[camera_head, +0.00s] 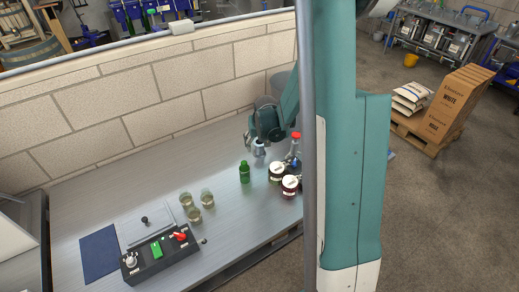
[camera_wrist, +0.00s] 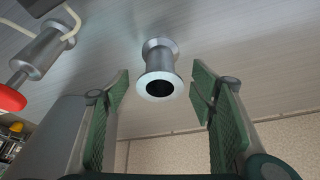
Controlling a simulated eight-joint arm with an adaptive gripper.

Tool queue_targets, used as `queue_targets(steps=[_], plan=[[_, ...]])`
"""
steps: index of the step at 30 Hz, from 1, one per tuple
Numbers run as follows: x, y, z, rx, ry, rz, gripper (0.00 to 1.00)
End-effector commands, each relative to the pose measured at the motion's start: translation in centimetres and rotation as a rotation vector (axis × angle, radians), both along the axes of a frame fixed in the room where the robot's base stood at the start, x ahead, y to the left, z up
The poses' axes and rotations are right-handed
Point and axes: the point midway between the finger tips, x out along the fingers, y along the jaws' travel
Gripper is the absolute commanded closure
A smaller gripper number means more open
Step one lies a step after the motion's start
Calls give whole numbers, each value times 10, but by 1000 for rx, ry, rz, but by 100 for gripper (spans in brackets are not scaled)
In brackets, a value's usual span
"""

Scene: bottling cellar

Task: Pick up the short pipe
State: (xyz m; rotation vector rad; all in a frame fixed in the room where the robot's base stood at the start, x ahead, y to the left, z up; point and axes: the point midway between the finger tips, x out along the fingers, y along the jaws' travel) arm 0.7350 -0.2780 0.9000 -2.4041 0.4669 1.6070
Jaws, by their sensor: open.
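The short pipe (camera_wrist: 158,72) is a shiny metal spool with a flange at each end, and its dark bore faces the wrist camera. It stands on the grey metal tabletop between my fingers, with a gap on both sides. My gripper (camera_wrist: 161,88) is open, with green ribbed pads to the left and right of the pipe. In the head view my gripper (camera_head: 256,137) is over the far part of the table, and a small part of the pipe (camera_head: 259,150) shows below it. My arm hides part of the table there.
A metal fitting (camera_wrist: 40,55) with a red end lies left of the pipe. A green bottle (camera_head: 244,172) and two jars (camera_head: 277,173) stand close by. Several glasses (camera_head: 207,198) and a control box (camera_head: 160,256) are nearer. A block wall (camera_head: 150,90) runs behind the table.

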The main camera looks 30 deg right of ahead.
Motion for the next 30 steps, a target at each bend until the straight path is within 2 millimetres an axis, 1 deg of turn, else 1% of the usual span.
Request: queue_targets(steps=[5, 20, 28, 30], plan=[[1, 0, -3, 0, 0, 0, 44], [1, 0, -3, 0, 0, 0, 44], [1, -1, -3, 0, 0, 0, 79], [1, 0, -3, 0, 0, 0, 79]])
